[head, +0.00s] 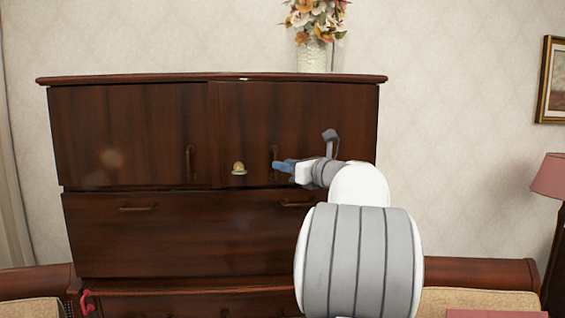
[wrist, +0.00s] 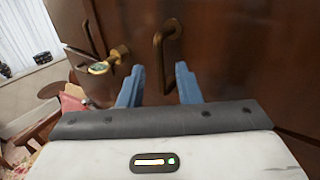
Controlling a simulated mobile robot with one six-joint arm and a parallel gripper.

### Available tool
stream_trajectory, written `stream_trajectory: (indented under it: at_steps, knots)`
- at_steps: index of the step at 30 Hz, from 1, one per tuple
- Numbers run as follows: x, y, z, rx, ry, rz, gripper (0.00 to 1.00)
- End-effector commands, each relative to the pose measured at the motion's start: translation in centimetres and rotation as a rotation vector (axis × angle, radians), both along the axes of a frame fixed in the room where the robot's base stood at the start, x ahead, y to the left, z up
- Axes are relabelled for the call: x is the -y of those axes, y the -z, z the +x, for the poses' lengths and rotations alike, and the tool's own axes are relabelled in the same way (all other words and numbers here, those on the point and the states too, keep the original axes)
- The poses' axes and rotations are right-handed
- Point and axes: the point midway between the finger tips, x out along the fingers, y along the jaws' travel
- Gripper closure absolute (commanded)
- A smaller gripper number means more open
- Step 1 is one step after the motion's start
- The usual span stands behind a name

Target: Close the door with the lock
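A dark wooden cabinet (head: 150,235) stands against the wall. Its upper right door (head: 325,110) carries a brass lock (head: 238,168) near its left edge and a curved handle (head: 275,163). This door seems to stand slightly proud of the upper left door (head: 125,130); I cannot tell how wide any gap is. My gripper (head: 278,166) is in front of the right door at the handle. In the wrist view its blue fingers (wrist: 159,88) are open. The handle (wrist: 158,60) appears between and beyond them, with no clear contact. The lock (wrist: 110,60) is left of the fingers.
A vase of flowers (head: 314,55) stands on the cabinet top. A wide drawer (head: 170,245) with handles lies below the doors. Upholstered chairs (head: 490,275) stand at the lower left and right. A pink lamp (head: 550,176) is at the far right.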

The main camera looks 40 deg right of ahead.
Motion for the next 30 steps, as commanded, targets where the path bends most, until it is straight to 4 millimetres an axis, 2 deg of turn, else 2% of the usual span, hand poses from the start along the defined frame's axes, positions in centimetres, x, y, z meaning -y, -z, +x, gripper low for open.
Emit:
stream_trajectory:
  at_steps: [3,6,15,27,30]
  knots:
    - [-0.3,-0.1,1.6,0.0,-0.003,-0.001,0.69]
    - [-0.3,-0.1,2.3,0.0,-0.001,-0.001,0.69]
    - [-0.4,0.0,2.6,0.0,-0.001,-0.002,0.69]
    - [-0.5,0.0,2.6,-0.001,-0.002,-0.002,1.0]
    - [-0.5,0.0,2.6,-0.001,-0.002,-0.002,1.0]
